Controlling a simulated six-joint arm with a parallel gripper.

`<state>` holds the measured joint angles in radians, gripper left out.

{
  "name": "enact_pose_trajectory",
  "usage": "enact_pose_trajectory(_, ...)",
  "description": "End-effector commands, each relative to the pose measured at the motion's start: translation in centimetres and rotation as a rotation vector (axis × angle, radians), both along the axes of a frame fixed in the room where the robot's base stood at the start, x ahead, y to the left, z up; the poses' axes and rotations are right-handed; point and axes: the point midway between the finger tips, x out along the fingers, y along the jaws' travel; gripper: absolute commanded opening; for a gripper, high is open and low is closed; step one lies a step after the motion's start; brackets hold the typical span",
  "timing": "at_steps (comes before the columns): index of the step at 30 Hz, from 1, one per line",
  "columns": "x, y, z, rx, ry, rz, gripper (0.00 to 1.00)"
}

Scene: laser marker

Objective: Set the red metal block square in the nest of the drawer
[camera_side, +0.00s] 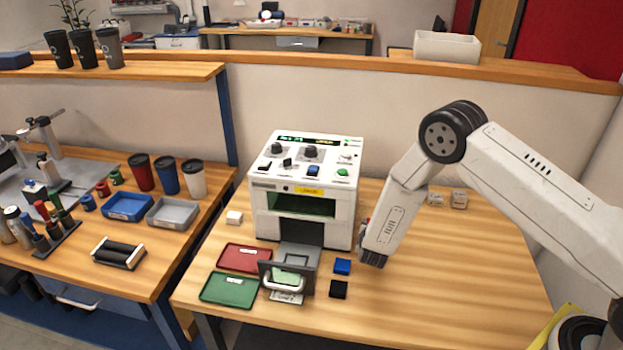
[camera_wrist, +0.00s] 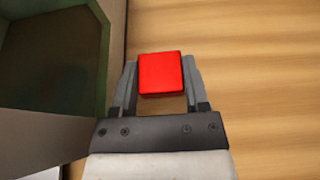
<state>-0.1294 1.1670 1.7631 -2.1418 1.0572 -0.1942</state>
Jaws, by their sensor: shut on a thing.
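The red metal block (camera_wrist: 160,73) sits between the two fingers of my gripper (camera_wrist: 160,80) in the wrist view, and the gripper is shut on it. A light green patch shows in the drawer behind the handle; the nest itself is not clear.
A blue block (camera_side: 342,266) and a black block (camera_side: 338,289) lie right of the drawer. A red tray (camera_side: 245,258) and a green tray (camera_side: 229,289) lie left of it. Two grey blocks (camera_side: 459,199) stand behind my arm. The table's right front is clear.

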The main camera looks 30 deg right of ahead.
Motion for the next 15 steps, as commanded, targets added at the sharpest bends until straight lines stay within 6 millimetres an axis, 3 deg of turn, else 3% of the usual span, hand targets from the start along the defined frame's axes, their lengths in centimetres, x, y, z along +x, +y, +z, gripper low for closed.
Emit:
enact_pose_trajectory(7, 0.4, -0.1, -0.5, 0.000, 0.000, -0.001, 0.00)
enact_pose_trajectory(15, 0.5, -0.1, -3.0, 0.000, 0.001, -0.001, 0.00)
